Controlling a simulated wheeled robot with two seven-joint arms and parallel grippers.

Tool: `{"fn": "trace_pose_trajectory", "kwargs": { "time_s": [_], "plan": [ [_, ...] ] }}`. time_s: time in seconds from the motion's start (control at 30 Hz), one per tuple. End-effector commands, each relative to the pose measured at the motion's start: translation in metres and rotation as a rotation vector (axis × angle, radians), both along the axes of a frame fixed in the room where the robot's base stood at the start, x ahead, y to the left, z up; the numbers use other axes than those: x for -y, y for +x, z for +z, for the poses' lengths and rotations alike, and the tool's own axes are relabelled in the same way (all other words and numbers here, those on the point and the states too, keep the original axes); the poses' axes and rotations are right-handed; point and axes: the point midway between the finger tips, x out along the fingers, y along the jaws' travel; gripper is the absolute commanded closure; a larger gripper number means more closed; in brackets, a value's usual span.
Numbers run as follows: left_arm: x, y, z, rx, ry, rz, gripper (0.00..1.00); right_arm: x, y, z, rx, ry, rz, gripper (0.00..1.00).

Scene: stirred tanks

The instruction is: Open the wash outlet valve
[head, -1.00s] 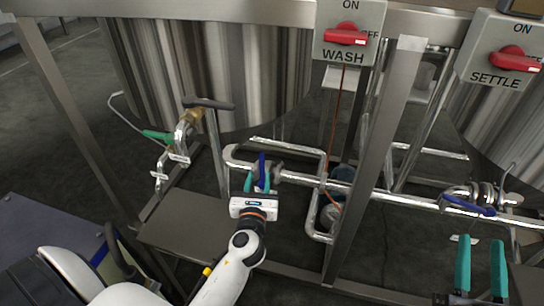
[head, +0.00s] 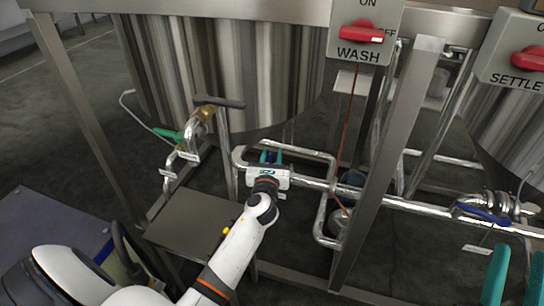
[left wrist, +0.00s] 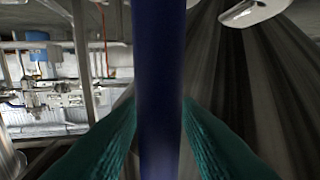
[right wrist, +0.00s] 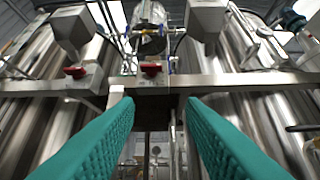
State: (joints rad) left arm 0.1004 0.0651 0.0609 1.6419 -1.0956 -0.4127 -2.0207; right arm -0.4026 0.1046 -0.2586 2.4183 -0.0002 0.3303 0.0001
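The wash tank (head: 215,75) stands behind the WASH switch box (head: 372,18). A steel outlet pipe (head: 312,184) runs low beneath it. My left gripper (head: 271,156) is at this pipe's left part, and its body hides most of the valve there. In the left wrist view, the blue valve handle (left wrist: 160,70) stands upright between the teal fingers and fills the gap at their tips; the gripper appears shut on it. My right gripper (head: 516,262) is open and empty at the lower right; its spread fingers also show in the right wrist view (right wrist: 161,100).
A steel frame post (head: 385,170) stands right of the left gripper. A green-handled valve (head: 170,134) and a dark lever (head: 220,101) are on the left piping. Another blue-handled valve (head: 483,214) is on the pipe at right. A flat steel plate (head: 193,222) lies below.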

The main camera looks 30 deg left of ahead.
Motion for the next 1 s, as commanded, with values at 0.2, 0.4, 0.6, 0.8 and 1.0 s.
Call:
{"fn": "trace_pose_trajectory", "kwargs": {
  "time_s": [0.2, 0.4, 0.6, 0.8, 1.0],
  "plan": [
    [0.000, 0.000, 0.000, 0.000, 0.000, 0.000, 1.00, 0.000, 0.000, 0.000, 0.000, 0.000, 0.000, 0.64],
    [0.000, 0.000, 0.000, 0.000, -0.002, 0.000, 1.00, 0.000, 0.000, 0.000, -0.001, -0.001, -0.001, 0.64],
    [-0.005, -0.002, 0.001, 0.011, -0.050, -0.001, 1.00, -0.001, 0.014, -0.014, -0.138, -0.039, -0.007, 0.64],
    [-0.016, -0.005, 0.000, 0.031, -0.144, -0.001, 1.00, -0.001, 0.032, -0.045, -0.371, -0.106, -0.021, 0.64],
    [-0.025, -0.007, -0.004, 0.052, -0.224, 0.000, 1.00, 0.002, 0.039, -0.072, -0.543, -0.152, -0.031, 0.64]
  ]
}}
